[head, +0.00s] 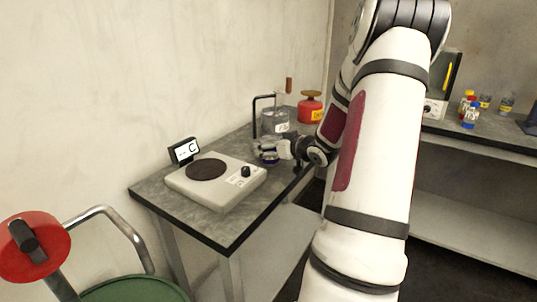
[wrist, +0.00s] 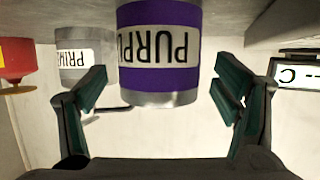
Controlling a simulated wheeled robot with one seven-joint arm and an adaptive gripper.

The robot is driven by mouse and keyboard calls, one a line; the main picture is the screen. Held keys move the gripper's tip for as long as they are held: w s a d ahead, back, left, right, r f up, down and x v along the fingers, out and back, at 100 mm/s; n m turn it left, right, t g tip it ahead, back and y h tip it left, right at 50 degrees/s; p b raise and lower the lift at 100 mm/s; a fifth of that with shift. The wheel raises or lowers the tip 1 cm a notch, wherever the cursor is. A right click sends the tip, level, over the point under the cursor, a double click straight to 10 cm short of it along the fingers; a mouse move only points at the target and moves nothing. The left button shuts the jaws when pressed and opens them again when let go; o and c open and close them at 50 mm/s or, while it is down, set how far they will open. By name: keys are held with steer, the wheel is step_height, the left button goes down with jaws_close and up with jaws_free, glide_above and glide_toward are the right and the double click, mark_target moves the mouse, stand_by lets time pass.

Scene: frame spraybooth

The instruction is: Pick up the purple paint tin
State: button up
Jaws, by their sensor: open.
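The purple paint tin (wrist: 160,75) has a grey metal end and a white label reading "PURP…", upside down in the wrist view. It fills the upper middle of that view, between the lines of my two fingers, with a gap on each side. In the head view the tin (head: 268,157) is small on the grey bench and partly hidden by my gripper (head: 281,151). My gripper (wrist: 163,92) is open and empty, its dark green fingers apart. I cannot tell how far the fingertips reach along the tin.
A grey tin marked "PRIM…" (wrist: 73,55) stands close by the purple tin. A red can (head: 311,109) stands farther back. Bottles (head: 470,117) stand on the right-hand bench.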

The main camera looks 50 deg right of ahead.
steer(key=shift+x, duration=0.9)
steer(key=shift+s, duration=0.1)
steer(key=shift+c, duration=0.2)
steer(key=c, duration=1.4)
steer(key=shift+c, duration=0.8)
steer(key=shift+r, duration=0.1)
